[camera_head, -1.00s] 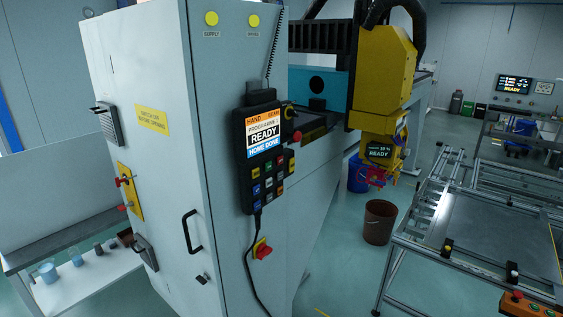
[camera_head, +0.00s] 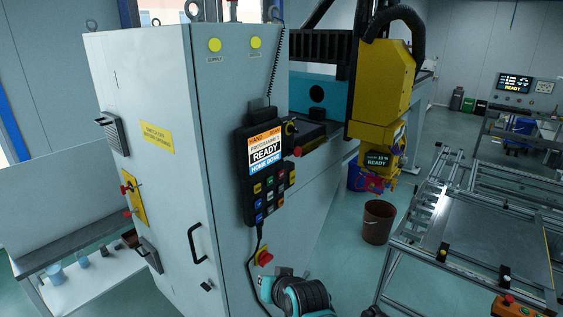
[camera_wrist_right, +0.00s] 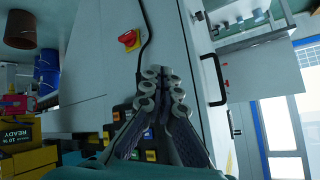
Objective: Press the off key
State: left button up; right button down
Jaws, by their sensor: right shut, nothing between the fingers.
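The hand pendant (camera_head: 262,180) hangs on the front of the grey cabinet, with a lit screen (camera_head: 265,151) reading READY and a keypad of small coloured keys (camera_head: 270,196) below it. The key labels are too small to read, so I cannot tell which is the off key. In the right wrist view, part of the keypad (camera_wrist_right: 115,117) shows behind my right gripper (camera_wrist_right: 163,77), whose fingers are together and empty. The fingers hide some keys. In the head view my right arm shows at the bottom, below the pendant. My left gripper is not in view.
A red rotary switch on a yellow plate (camera_head: 264,258) sits below the pendant, beside its hanging cable. A black door handle (camera_head: 196,243) stands out from the cabinet. A yellow machine head (camera_head: 385,85), a brown bucket (camera_head: 378,222) and a roller table (camera_head: 490,235) stand to the right.

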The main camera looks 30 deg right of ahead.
aim_at(281, 174)
jog(key=w+d+r+m+t+h+p, duration=0.2)
jog(key=w+d+r+m+p, duration=0.3)
jog(key=d, duration=0.6)
jog(key=w+d+r+m+t+h+p, duration=0.2)
jog(key=w+d+r+m+h+p, duration=0.1)
jog(key=w+d+r+m+p, duration=0.2)
jog(key=w+d+r+p, duration=0.2)
jog(key=d+r, duration=0.2)
jog(key=d, duration=0.2)
jog(key=shift+w+d+r+m, duration=0.2)
jog(key=shift+w+d+m, duration=0.1)
jog(key=shift+d+m, duration=0.1)
jog(key=w+a, duration=0.3)
jog(key=w, duration=0.5)
jog(key=shift+a, duration=0.2)
jog(key=shift+w+a, duration=0.1)
jog(key=shift+w, duration=0.1)
jog(key=shift+w+a, duration=0.1)
jog(key=shift+w, duration=0.2)
